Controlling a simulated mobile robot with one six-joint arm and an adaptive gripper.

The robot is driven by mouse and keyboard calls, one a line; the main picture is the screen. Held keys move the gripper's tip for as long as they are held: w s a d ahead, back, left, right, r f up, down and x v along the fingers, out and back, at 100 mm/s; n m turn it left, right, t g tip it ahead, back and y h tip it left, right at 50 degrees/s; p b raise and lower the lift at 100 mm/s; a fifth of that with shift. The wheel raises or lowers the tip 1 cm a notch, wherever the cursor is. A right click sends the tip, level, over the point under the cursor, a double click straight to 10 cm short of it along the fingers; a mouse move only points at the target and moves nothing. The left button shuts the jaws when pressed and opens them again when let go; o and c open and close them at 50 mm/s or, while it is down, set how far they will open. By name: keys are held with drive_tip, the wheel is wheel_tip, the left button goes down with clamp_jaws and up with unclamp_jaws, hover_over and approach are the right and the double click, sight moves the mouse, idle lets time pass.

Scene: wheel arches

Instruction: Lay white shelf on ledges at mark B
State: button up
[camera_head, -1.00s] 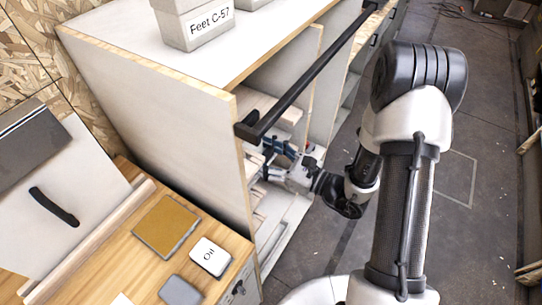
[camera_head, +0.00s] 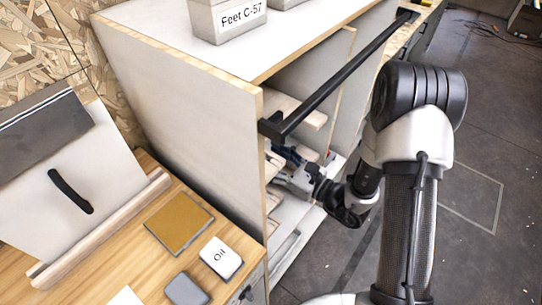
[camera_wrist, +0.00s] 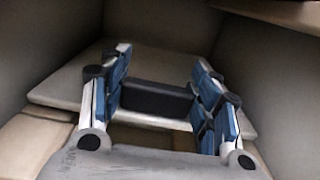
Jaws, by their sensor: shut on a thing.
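My gripper (camera_wrist: 157,100) is inside the open cabinet bay, largely hidden by the side panel and black rail in the head view (camera_head: 284,160). In the wrist view its two blue-padded fingers stand either side of a black grip block (camera_wrist: 155,98), and it is shut on this. The block sits on a pale flat board (camera_wrist: 75,80), which looks like the white shelf, lying nearly level inside the bay. A wooden ledge (camera_wrist: 25,142) shows at lower left, close to the board; I cannot tell whether they touch. Mark B is not visible.
A higher wooden ledge (camera_head: 297,110) sticks out above my gripper. A black rail (camera_head: 340,78) runs along the cabinet front above my wrist. The cabinet side panel (camera_head: 190,130) stands left.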

drive_tip(key=shift+f, duration=0.15)
drive_tip(key=o, duration=1.4)
drive_tip(key=shift+f, duration=0.1)
drive_tip(key=shift+s, duration=0.1)
drive_tip(key=v, duration=1.2)
